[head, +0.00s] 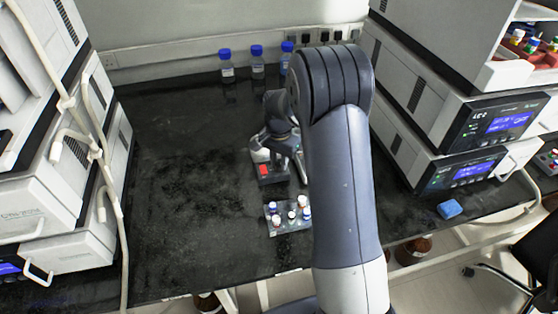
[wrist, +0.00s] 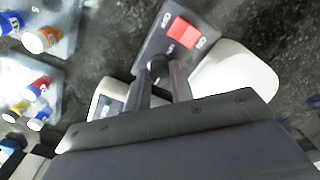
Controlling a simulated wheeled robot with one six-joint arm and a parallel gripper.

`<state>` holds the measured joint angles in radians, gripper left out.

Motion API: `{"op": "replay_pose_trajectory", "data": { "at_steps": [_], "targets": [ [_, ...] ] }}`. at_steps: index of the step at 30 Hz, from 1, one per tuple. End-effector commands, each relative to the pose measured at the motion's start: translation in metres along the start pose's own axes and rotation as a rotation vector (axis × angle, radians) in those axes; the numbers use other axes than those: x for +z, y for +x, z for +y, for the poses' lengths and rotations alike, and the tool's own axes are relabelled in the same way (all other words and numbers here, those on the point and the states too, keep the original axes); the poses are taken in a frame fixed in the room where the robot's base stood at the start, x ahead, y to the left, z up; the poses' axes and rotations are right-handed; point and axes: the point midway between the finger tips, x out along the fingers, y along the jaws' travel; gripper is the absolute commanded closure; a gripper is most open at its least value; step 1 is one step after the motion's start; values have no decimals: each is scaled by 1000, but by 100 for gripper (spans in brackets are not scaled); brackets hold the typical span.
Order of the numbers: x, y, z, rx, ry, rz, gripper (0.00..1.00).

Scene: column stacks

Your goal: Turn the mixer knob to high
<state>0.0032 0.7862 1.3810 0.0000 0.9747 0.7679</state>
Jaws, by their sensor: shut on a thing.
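The mixer stands mid-bench in the head view, with a white body (head: 262,155) and a dark front panel carrying a red switch (head: 264,170). In the wrist view the red switch (wrist: 183,32) sits on the dark panel, with small white marks beside it. The dark round mixer knob (wrist: 157,66) is next to the switch. My gripper (wrist: 162,73) is shut on the knob, one finger on each side. In the head view my gripper (head: 280,130) is over the mixer, partly hidden by my arm. The knob's pointer and setting cannot be read.
A clear rack (head: 281,226) of small capped vials stands close in front of the mixer. Blue-capped bottles (head: 257,62) line the back wall. Stacked instruments flank both sides. The bench left of the mixer is clear.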

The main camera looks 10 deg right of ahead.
Motion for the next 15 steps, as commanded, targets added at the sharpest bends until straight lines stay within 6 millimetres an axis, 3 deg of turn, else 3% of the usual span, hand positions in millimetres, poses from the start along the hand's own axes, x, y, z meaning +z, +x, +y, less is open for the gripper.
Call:
{"op": "replay_pose_trajectory", "data": {
  "at_steps": [15],
  "targets": [
    [0, -1, 0, -1, 31, 1, 100]
  ]
}}
